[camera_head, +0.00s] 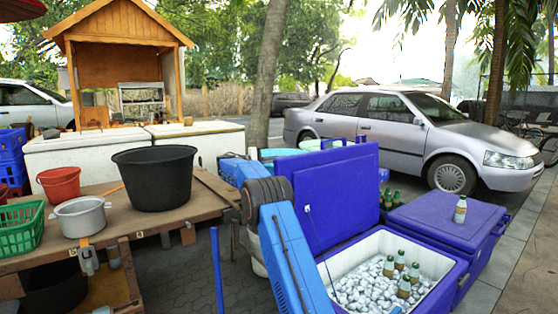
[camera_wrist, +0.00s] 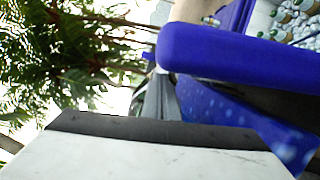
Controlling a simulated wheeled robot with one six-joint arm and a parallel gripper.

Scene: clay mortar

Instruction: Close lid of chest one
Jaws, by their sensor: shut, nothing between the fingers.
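The open chest (camera_head: 448,284) is blue with a white inside and stands at the lower right of the head view. It holds ice and several bottles (camera_head: 404,286). Its blue lid (camera_head: 335,198) stands raised on the left side, and I take this to be chest one. In the wrist view the lid's thick edge (camera_wrist: 235,55) is close beside my gripper (camera_wrist: 162,95). My gripper's fingers are together and empty; I cannot tell whether they touch the lid. In the head view the lid hides most of my gripper.
A second blue chest (camera_head: 440,218), closed, stands behind the open one with a bottle (camera_head: 460,209) on top. A wooden table (camera_head: 120,222) at left carries a black tub (camera_head: 155,178), a pot (camera_head: 80,217) and baskets. A silver car (camera_head: 415,135) is parked behind. Pavement at right is clear.

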